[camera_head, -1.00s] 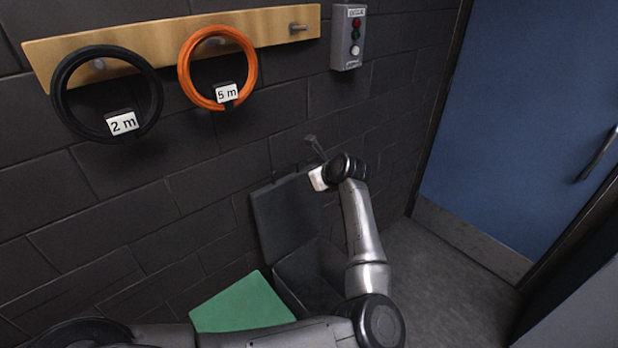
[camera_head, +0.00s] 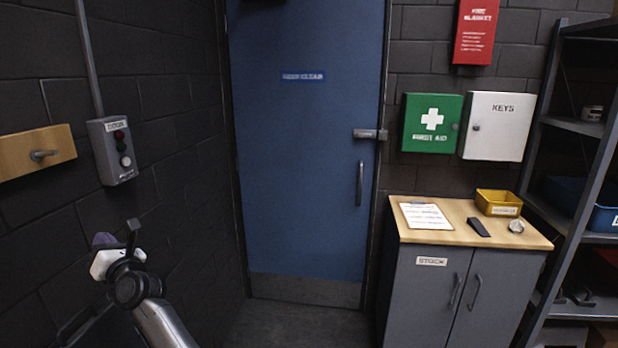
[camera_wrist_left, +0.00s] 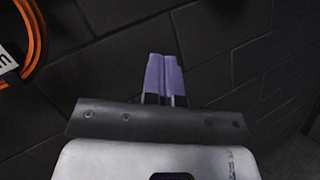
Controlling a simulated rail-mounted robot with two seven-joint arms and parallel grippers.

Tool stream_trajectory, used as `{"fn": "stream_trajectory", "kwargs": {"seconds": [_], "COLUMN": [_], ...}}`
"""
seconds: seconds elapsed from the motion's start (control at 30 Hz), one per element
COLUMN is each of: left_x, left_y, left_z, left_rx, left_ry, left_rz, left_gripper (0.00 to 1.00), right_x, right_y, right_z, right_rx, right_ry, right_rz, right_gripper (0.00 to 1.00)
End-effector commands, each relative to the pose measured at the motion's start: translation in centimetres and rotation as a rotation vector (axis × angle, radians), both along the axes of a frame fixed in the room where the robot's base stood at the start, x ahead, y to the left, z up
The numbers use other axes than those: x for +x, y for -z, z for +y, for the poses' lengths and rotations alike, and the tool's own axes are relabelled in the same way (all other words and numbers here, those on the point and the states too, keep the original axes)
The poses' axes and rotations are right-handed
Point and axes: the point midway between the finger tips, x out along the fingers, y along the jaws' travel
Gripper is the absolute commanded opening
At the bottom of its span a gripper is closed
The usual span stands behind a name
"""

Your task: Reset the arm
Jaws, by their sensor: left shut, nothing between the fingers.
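My left arm shows at the lower left of the head view. Its gripper (camera_head: 104,240) has purple fingertips and is in front of the dark block wall, below the grey button box (camera_head: 113,152). The left wrist view shows the two purple fingers (camera_wrist_left: 164,76) pressed together with nothing between them. The gripper is apart from the box. My right gripper is not in view.
A wooden peg rail (camera_head: 38,152) is on the left wall. An orange coil (camera_wrist_left: 33,42) shows at the left of the wrist view. A blue door (camera_head: 300,170) is ahead, with a grey stock cabinet (camera_head: 430,290) and shelving (camera_head: 582,150) to its right. Floor by the door is clear.

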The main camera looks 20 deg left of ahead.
Motion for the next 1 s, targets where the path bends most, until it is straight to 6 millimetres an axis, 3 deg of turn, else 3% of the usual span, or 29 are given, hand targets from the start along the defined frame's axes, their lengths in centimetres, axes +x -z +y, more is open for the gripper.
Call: {"fn": "stream_trajectory", "kwargs": {"seconds": [0.03,0.1,0.3,0.37,0.43,0.47,0.57,0.7,0.83,1.0], "left_x": [0.2,0.6,1.4,1.5,1.7,1.7,1.5,-0.4,-3.1,-7.1], "left_y": [-2.6,-6.0,-14.1,-15.2,-14.9,-14.4,-10.5,-1.6,5.6,13.7], "left_z": [-1.0,-2.9,-10.5,-13.1,-16.2,-17.5,-21.8,-26.7,-29.8,-33.4], "left_rx": [0.131,0.318,0.858,1.012,1.184,1.255,1.471,1.678,1.784,1.93], "left_ry": [0.032,0.079,0.173,0.197,0.23,0.245,0.318,0.445,0.52,0.581], "left_rz": [0.059,0.156,0.472,0.595,0.76,0.838,1.138,1.554,1.797,1.964], "left_gripper": [0.0,0.0,0.0,0.0,0.0,0.0,0.0,0.0,0.0,0.0], "right_x": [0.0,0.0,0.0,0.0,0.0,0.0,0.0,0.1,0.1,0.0], "right_y": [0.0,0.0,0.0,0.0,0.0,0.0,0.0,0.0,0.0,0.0], "right_z": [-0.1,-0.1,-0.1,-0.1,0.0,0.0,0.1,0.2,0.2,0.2], "right_rx": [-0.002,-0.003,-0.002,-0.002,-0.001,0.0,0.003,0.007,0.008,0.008], "right_ry": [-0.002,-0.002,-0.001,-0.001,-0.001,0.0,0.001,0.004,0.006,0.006], "right_rz": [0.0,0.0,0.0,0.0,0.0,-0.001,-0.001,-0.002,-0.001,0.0], "right_gripper": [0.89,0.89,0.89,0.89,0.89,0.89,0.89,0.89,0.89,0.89]}}
